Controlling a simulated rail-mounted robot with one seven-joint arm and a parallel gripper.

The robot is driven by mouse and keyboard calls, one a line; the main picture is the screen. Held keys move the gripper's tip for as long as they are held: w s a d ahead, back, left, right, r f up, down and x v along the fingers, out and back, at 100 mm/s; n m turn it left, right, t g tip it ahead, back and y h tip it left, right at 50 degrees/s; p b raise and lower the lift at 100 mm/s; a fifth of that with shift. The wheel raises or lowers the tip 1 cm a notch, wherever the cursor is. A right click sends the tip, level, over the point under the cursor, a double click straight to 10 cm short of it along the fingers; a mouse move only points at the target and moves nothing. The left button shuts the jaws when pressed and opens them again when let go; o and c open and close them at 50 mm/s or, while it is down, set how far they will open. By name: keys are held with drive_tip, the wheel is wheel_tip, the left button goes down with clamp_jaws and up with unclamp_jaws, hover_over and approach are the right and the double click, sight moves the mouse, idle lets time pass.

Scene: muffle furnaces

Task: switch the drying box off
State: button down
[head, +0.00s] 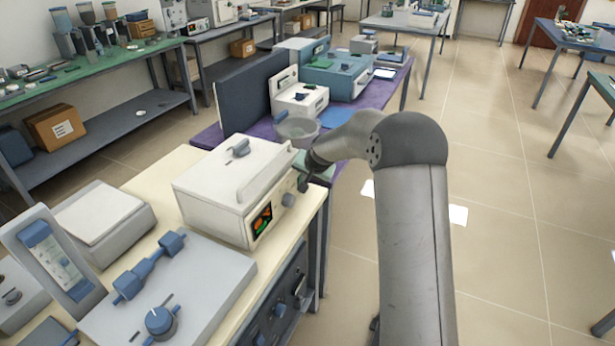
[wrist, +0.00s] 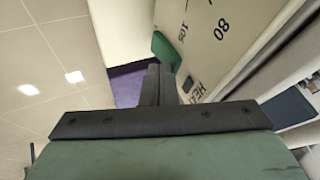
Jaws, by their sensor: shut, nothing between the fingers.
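The drying box appears to be the white box (head: 225,185) with a handle on its lid, on the cream bench. Its front has a lit display (head: 262,219) and a round grey knob (head: 288,200). My gripper (head: 305,184) is at the right end of that front, just beyond the knob, partly hidden by my arm. In the wrist view my gripper (wrist: 160,75) is shut and empty. Its fingers are close to a pale panel (wrist: 215,40) printed with "80", "105" and part of "HEAT". Contact cannot be told.
A grey unit with a blue dial (head: 160,321) stands in front on the cream bench (head: 150,190). Behind are a grey bowl (head: 297,131) and a purple bench (head: 212,137) with a blue-grey machine (head: 338,75).

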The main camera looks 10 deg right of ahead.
drive_tip(key=shift+r, duration=0.5)
drive_tip(key=d+b+v, duration=0.1)
drive_tip(key=b+v, duration=0.1)
drive_tip(key=v, duration=1)
drive_tip(key=shift+s+d+f, duration=0.15)
drive_tip(key=shift+d+f, duration=0.1)
drive_tip(key=shift+d, duration=0.15)
